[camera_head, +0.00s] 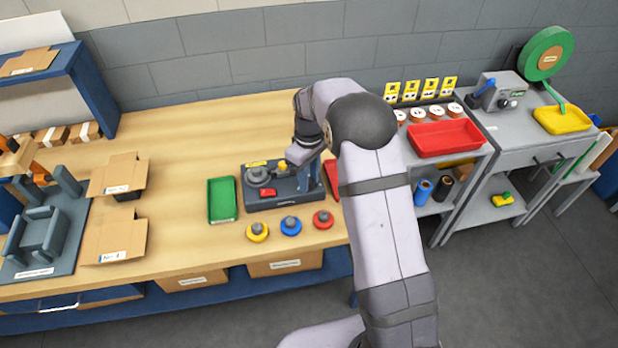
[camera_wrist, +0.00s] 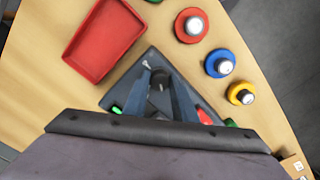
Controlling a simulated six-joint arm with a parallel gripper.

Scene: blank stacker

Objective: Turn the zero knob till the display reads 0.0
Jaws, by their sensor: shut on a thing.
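A dark grey device (camera_head: 284,196) stands on the wooden bench, with a round plate, a red patch (camera_head: 267,191) and a yellow label on it. My gripper (camera_wrist: 164,92) is over this device in the wrist view. Its two blue-grey fingers are closed on a small dark knob (camera_wrist: 159,77) that sits on the device. In the head view my wrist hides the knob and the device's right end. I cannot make out a display or any reading in either view.
A green tray (camera_head: 222,201) lies left of the device; a red tray (camera_wrist: 79,68) lies on its other side. Yellow (camera_head: 257,232), blue (camera_head: 291,226) and red (camera_head: 323,219) knobbed discs stand in front. Cardboard pieces (camera_head: 114,236) lie further left. Bench behind the device is clear.

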